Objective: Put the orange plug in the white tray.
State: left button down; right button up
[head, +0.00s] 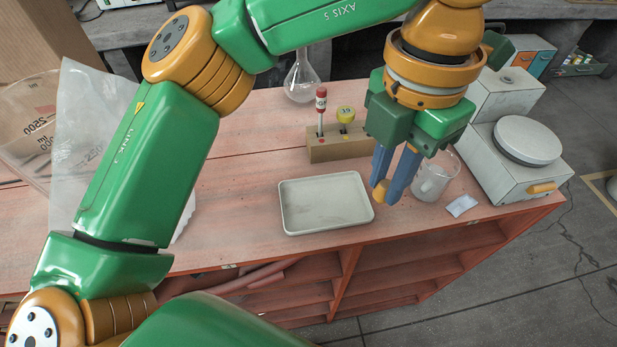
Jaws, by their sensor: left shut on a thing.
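The white tray (325,204) lies empty on the pinkish bench, near its front edge in the middle of the head view. My left gripper (389,188) comes down from above with blue fingers, just right of the tray. It is shut on the orange plug (380,191), a small orange piece at the fingertips, partly hidden by the fingers. The plug appears at the tray's right edge in the picture; its exact height above the bench is hard to tell. My right gripper is not in view.
A wooden block (338,148) holding two upright tools stands behind the tray. A glass beaker (432,177), a small white packet (462,205) and a white scale-like device (518,165) are to the right. A flask (301,78) stands at the back.

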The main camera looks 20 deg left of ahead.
pick_arm(q)
jog(key=w+a+f, duration=0.1)
jog(key=a+f, duration=0.1)
jog(key=w+a+f, duration=0.1)
jog(key=a+f, duration=0.1)
jog(key=a, duration=0.1)
jog(key=w+a+f, duration=0.1)
jog(key=a+f, duration=0.1)
jog(key=a, duration=0.1)
jog(key=shift+f, duration=0.2)
jog(key=shift+a+f, duration=0.1)
jog(key=shift+f, duration=0.2)
jog(key=f, duration=0.3)
jog(key=shift+w+a+f, duration=0.15)
jog(key=shift+w+f, duration=0.05)
jog(key=shift+f, duration=0.25)
jog(key=c, duration=0.8)
grip_release()
jog(key=shift+r+p, duration=0.35)
jog(key=shift+p, duration=0.1)
notch_tip(320, 180, up, 12)
jog(key=shift+f+p, duration=0.15)
jog(key=shift+p, duration=0.25)
